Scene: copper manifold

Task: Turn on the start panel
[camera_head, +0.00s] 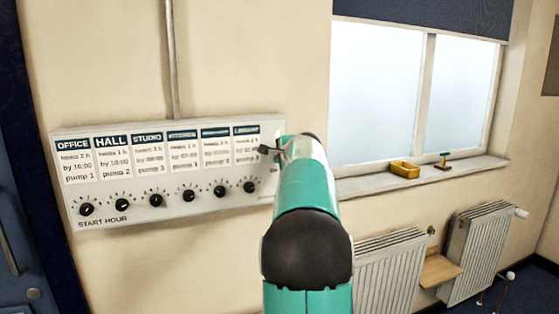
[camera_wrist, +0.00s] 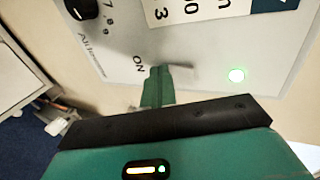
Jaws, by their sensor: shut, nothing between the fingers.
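The start panel (camera_head: 180,215) is a white wall box with several labelled cards above a row of black dials, marked START HOUR. In the head view my teal arm hides the panel's right end.
A grey conduit (camera_head: 171,60) runs up from the panel. White radiators (camera_head: 390,270) stand below, with a wooden shelf (camera_head: 440,271) between. A dark blue door is at far left.

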